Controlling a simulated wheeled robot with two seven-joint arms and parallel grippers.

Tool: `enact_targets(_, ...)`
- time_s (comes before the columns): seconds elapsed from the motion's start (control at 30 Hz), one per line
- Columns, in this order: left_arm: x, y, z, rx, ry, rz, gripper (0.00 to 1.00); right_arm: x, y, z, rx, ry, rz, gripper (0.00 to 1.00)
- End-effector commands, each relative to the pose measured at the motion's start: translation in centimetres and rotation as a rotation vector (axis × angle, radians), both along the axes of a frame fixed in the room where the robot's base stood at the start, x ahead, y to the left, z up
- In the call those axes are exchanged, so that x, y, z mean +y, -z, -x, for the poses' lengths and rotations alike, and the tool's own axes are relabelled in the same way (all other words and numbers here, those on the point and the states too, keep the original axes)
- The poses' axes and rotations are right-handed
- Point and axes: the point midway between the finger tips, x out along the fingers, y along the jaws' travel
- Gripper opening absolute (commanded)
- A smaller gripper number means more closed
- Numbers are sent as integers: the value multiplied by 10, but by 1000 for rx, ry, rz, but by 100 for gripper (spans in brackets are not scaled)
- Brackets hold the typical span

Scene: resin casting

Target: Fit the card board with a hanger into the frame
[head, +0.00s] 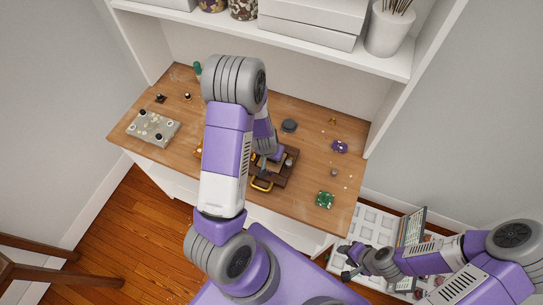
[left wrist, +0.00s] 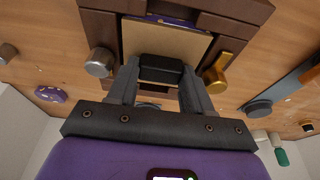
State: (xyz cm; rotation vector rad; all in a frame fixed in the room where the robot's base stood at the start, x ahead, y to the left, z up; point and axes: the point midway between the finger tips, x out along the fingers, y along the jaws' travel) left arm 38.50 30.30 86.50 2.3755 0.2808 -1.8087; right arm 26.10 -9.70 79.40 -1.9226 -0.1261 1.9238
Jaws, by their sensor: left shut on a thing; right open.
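The dark brown wooden frame (head: 287,177) lies on the desk below my left arm; its dark wood also shows in the left wrist view (left wrist: 101,28). I cannot tell whether the board lies flat inside or sits above the frame. In the head view my left arm partly hides both. My right gripper (head: 347,262) is open and empty, low beyond the desk's right front.
A grey cylinder (left wrist: 98,62) and a gold piece (left wrist: 217,72) flank the board. On the desk (head: 230,200) are a grey mould plate (head: 153,128), a round dark disc (head: 289,125), a purple piece (head: 340,146) and a green piece (head: 325,200). A shelf (head: 300,40) overhangs the back.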

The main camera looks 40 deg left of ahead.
Motion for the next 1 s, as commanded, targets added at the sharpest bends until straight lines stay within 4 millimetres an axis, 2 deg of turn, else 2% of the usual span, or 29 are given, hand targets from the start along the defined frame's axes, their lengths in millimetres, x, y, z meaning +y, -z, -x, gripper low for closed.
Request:
enact_targets(0.27,0,4,0,-1,1,0,21,0,4,0,0,0,0,43)
enact_targets(0.3,0,3,0,-1,1,0,55,0,3,0,0,0,0,43)
enact_targets(0.43,0,3,0,-1,0,0,74,0,3,0,0,0,0,43)
enact_targets(0.83,0,-4,0,-1,0,0,75,0,-3,0,0,0,0,43)
enact_targets(1.0,-3,-35,6,-6,2,-1,75,0,-14,0,0,0,0,43)
